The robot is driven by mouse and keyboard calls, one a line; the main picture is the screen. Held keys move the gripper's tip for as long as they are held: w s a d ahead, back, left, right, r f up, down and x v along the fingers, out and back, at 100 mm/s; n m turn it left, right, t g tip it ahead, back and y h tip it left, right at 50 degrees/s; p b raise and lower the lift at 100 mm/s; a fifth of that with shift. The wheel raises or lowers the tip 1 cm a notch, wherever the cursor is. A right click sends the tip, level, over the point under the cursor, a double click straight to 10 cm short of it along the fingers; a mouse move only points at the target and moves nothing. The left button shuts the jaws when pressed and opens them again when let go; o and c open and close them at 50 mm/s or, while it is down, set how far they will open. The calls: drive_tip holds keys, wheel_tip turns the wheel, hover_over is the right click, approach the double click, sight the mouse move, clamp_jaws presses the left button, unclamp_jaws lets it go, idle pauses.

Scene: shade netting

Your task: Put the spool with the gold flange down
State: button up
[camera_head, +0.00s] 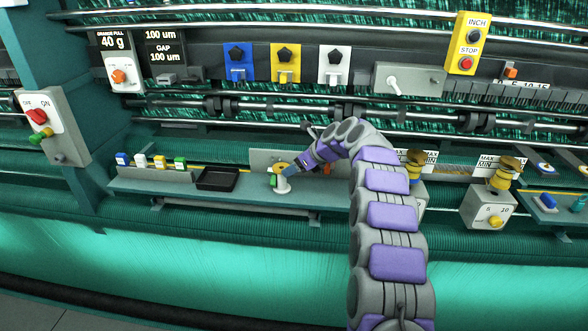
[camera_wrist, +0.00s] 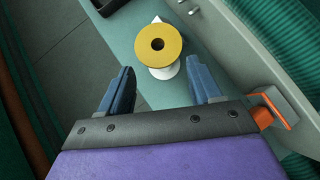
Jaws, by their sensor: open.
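The spool with the gold flange (camera_head: 281,167) sits upright on the teal shelf, with white below the gold. In the wrist view the round gold flange (camera_wrist: 174,33) faces the camera, with a dark centre hole and a white part under it. My gripper (camera_wrist: 161,66) is open, its two blue fingers spread left and right of the spool's near side. Nothing is held between them. In the head view my gripper (camera_head: 290,169) is close at the spool's right side and partly covers it. Exact contact cannot be told.
A black tray (camera_head: 217,179) lies on the teal shelf (camera_head: 150,186) left of the spool. Farther left is a rack with several small coloured pieces (camera_head: 160,161). An orange lever (camera_wrist: 263,117) is close to my gripper's right side. A grey wall backs the shelf.

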drive_tip(key=s+d+r, duration=0.3)
drive_tip(key=d+r, duration=0.2)
drive_tip(key=d, duration=0.4)
drive_tip(key=s+r+n+g+h, duration=0.1)
drive_tip(key=s+r+n, duration=0.1)
drive_tip(key=s+n, duration=0.35)
drive_tip(key=s+r+n+g, duration=0.1)
drive_tip(key=s+r+n, duration=0.1)
drive_tip(key=s, duration=0.7)
drive_tip(key=s+d+f+n+g+h, duration=0.15)
drive_tip(key=s+n, duration=0.25)
drive_tip(key=s, duration=0.7)
drive_tip(key=s+f+n+g+h, duration=0.15)
drive_tip(key=s+n, duration=0.35)
drive_tip(key=s, duration=0.6)
drive_tip(key=s+d+f+n+h, duration=0.1)
drive_tip(key=s+d+f+n, duration=0.1)
drive_tip(key=s, duration=0.5)
drive_tip(key=s+d+f+n+g+h+b, duration=0.1)
drive_tip(key=s+d+f+n, duration=0.2)
drive_tip(key=s+d, duration=0.2)
drive_tip(key=s+d+f+n+h, duration=0.1)
drive_tip(key=s+d, duration=0.3)
drive_tip(key=s, duration=0.6)
drive_tip(key=shift+s+f+n+g+h, duration=0.15)
drive_tip(key=shift+f+n+g+h, duration=0.2)
drive_tip(key=shift+f+n, duration=0.5)
